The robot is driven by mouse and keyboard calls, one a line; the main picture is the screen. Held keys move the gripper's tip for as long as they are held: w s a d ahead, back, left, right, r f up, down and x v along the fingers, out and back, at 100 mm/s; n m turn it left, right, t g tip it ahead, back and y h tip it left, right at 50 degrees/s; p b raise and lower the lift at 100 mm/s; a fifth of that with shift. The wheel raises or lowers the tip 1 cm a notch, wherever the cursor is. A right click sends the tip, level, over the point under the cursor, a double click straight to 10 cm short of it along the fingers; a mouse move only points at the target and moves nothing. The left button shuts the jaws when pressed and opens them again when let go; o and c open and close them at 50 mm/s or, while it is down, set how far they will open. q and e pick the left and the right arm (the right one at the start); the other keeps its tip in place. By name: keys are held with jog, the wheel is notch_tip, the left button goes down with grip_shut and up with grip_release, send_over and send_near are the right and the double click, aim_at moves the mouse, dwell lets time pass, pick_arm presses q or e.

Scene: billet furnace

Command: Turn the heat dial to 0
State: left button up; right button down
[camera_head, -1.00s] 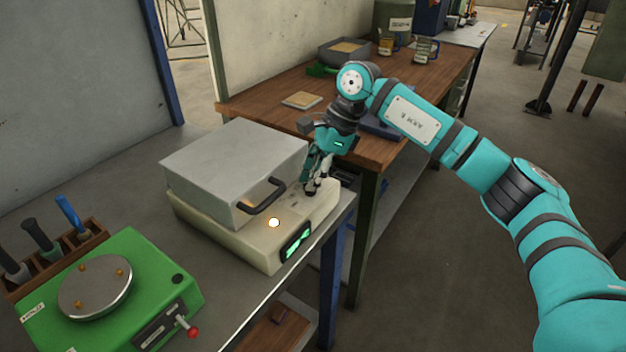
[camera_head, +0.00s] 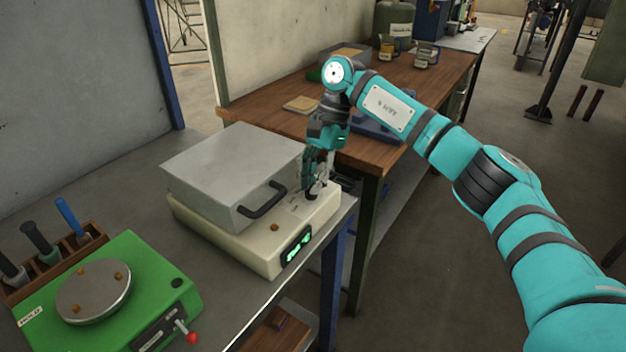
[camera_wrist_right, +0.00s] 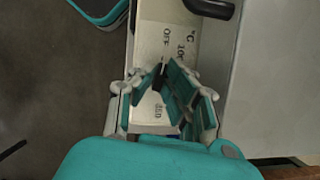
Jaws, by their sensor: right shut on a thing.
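The furnace (camera_head: 262,238) is a cream box with a grey lid (camera_head: 232,160) and black handle (camera_head: 264,203). Its lid is shut. My right gripper (camera_head: 314,190) points down at the far right of its top and is shut on the heat dial. A dark part of the dial (camera_wrist_right: 158,76) shows between the fingers in the right wrist view; the fingers hide most of it. The panel beside it carries the markings "°C", "100" and "OFF". I cannot read the dial's exact setting. A green-lit display (camera_head: 297,245) is on the front. My left gripper is not in view.
A green device (camera_head: 120,280) with a round metal plate and red-knobbed lever stands front left, beside a rack of handled tools (camera_head: 50,262). A wooden bench (camera_head: 390,150) with a blue tray (camera_head: 375,128) stands behind. Open floor lies to the right.

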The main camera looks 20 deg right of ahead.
dwell(0.4)
jog(key=c, duration=1.4)
grip_release()
jog(key=shift+r, duration=0.1)
jog(key=v, duration=1.1)
jog(key=shift+d+r, duration=0.2)
jog(key=shift+r, duration=0.15)
